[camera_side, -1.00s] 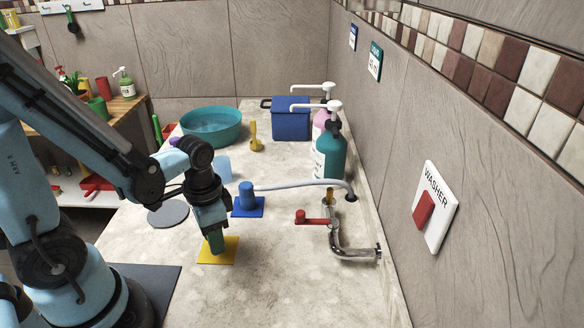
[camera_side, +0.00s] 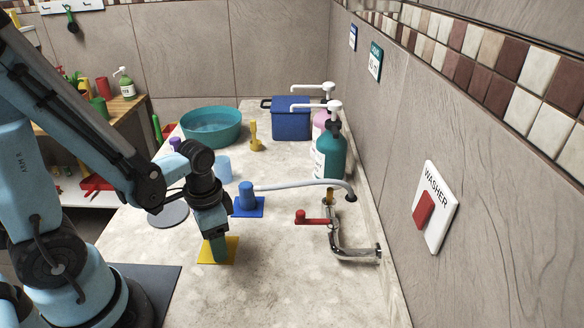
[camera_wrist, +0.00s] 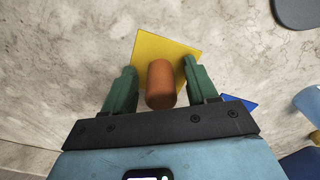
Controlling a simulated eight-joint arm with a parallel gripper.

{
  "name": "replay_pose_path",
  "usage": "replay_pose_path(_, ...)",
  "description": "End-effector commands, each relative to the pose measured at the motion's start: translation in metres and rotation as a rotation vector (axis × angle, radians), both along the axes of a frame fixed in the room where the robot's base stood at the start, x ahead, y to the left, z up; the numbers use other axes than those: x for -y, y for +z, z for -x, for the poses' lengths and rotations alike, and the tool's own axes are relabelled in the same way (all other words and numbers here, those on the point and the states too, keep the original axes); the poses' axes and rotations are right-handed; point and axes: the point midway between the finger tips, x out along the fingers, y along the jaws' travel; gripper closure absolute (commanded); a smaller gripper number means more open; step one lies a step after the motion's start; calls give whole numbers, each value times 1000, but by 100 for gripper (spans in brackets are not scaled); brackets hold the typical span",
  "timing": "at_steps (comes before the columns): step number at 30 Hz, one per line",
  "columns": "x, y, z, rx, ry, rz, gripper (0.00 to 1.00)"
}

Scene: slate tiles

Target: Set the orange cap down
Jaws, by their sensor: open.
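The orange cap (camera_wrist: 160,86) shows in the wrist view as a rounded cylinder in front of the yellow square (camera_wrist: 150,45). It appears to stand on the square, though its base is hard to see. My gripper (camera_wrist: 159,68) is open, with one green finger on each side of the cap and a visible gap on both sides. In the side view my gripper (camera_side: 219,254) is low over the yellow square (camera_side: 232,254), pointing down. The cap is hidden there behind my fingers.
A blue cup (camera_side: 247,195) stands on a blue square (camera_side: 251,210) just behind. A light blue cup (camera_side: 223,169) and a grey disc (camera_side: 168,216) are farther back. Pipework with a red-handled tap (camera_side: 312,217) is on the right. The front counter is clear.

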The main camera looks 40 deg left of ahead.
Motion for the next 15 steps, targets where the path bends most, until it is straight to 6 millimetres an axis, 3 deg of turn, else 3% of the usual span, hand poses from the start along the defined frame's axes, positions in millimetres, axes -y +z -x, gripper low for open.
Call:
replay_pose_path(5,0,5,0,0,0,0,42)
replay_pose_path(15,0,35,1,0,0,0,42)
